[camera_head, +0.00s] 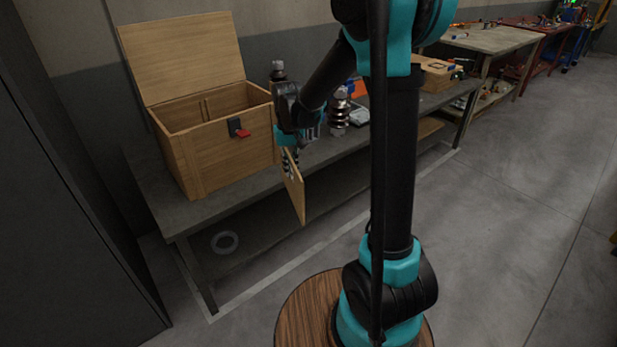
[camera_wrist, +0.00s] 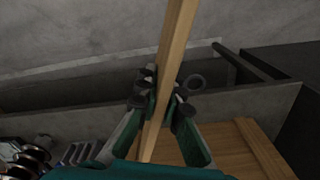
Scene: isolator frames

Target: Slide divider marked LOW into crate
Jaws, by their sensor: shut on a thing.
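A wooden crate (camera_head: 222,158) stands on the grey bench with its lid (camera_head: 183,58) raised. Its inside shows upright strips on the far wall, and its front has a dark latch with a red part (camera_head: 240,131). My gripper (camera_head: 289,158) is shut on a thin wooden divider (camera_head: 295,192). The divider hangs upright at the bench's front edge, right of the crate and apart from it. In the wrist view the divider (camera_wrist: 177,45) shows edge-on between my fingers (camera_wrist: 160,98), and part of the crate (camera_wrist: 262,150) shows at lower right. No LOW marking is readable.
The grey bench (camera_head: 150,195) runs along the wall. A dark ribbed part (camera_head: 338,112) stands right of my gripper, and a wooden box (camera_head: 437,72) is farther right. The floor in front is clear.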

